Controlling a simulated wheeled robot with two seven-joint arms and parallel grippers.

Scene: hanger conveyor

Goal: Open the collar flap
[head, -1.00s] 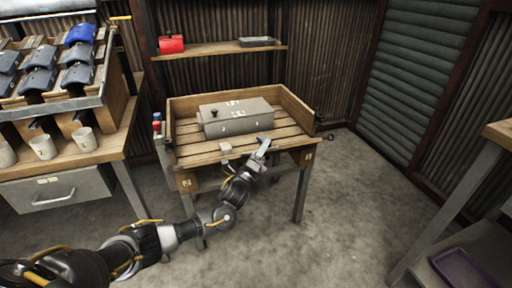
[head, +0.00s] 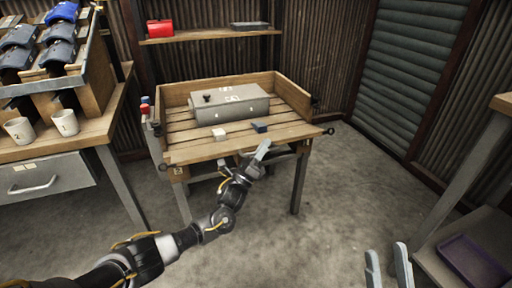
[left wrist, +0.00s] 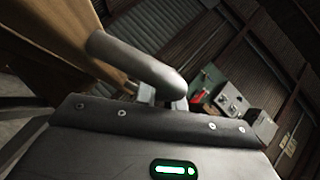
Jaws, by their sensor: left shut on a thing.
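A grey box (head: 234,107) with a small black knob and white labels lies on a slatted wooden table (head: 200,147). I cannot make out a collar flap on it or elsewhere. My left gripper (head: 262,150) is at the table's front edge, apart from the box, with its fingers together.
A small white block (head: 219,134) and a dark blue block (head: 260,127) lie on the slats before the box. Low boards (head: 295,97) wall the table's sides and back. A bench with mugs (head: 65,122) stands left. Floor is clear between the table and right-hand bench.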

